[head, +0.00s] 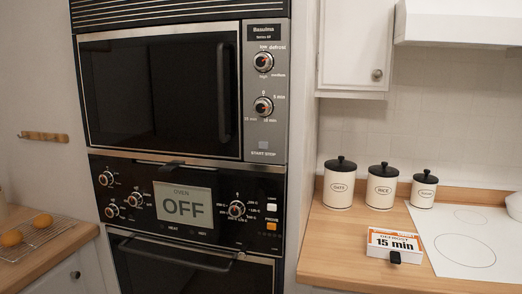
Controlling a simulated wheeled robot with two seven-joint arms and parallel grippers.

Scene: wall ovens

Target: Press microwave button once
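The microwave (160,92) is built into the wall unit, with a dark glass door that looks closed and a tall dark handle (223,92) at the door's right side. Its grey control panel (282,100) has two round knobs, an upper one (263,62) and a lower one (263,107). A small square button (263,145) sits below them, above the words START STOP. Neither of my grippers shows in the head view, so I cannot see where they are relative to the button.
The oven panel (130,215) below has several knobs and a display (186,206) reading OFF. The right counter (335,240) holds three canisters and a box (392,238) reading 15 min, with a small black object (394,257) at its front. A rack (35,232) with round orange-yellow items lies left.

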